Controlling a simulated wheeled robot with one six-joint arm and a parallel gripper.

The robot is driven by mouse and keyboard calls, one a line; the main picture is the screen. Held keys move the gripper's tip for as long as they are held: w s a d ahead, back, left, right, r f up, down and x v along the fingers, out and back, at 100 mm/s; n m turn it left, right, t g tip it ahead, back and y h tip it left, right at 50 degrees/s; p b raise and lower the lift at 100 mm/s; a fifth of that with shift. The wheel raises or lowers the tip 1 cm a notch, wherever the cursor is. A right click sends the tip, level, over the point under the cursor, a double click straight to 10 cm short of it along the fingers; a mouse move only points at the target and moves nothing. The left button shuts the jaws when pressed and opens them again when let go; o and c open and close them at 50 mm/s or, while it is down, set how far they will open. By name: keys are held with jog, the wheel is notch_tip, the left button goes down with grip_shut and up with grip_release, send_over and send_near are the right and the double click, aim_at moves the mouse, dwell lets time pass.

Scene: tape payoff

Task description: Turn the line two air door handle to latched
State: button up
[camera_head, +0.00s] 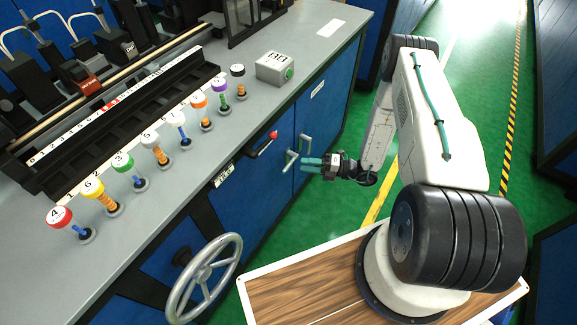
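Two silver door handles sit side by side on the blue cabinet front, a left one (290,160) and a right one (305,145). Both look tilted. A black lever with a red knob (273,135) is mounted just left of them. I cannot read which of these is labelled as the line two air door handle. My gripper (311,167), with teal fingers, points left at the cabinet front, just right of and slightly below the silver handles. Its fingers look apart with nothing between them. I cannot tell whether a fingertip touches a handle.
A grey handwheel (203,278) stands out from the cabinet at lower left. The grey bench top (330,40) carries a row of numbered coloured knobs and a grey box with a green button (276,68). Green floor (440,50) is clear at the back.

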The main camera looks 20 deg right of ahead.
aim_at(290, 166)
jog(key=shift+m+t+h, duration=0.3)
jog(key=shift+m+t, duration=0.1)
jog(key=shift+m, duration=0.1)
jog(key=x, duration=0.2)
jog(key=f+x, duration=0.1)
jog(key=x, duration=0.4)
jog(key=shift+a+f, duration=0.35)
grip_shut()
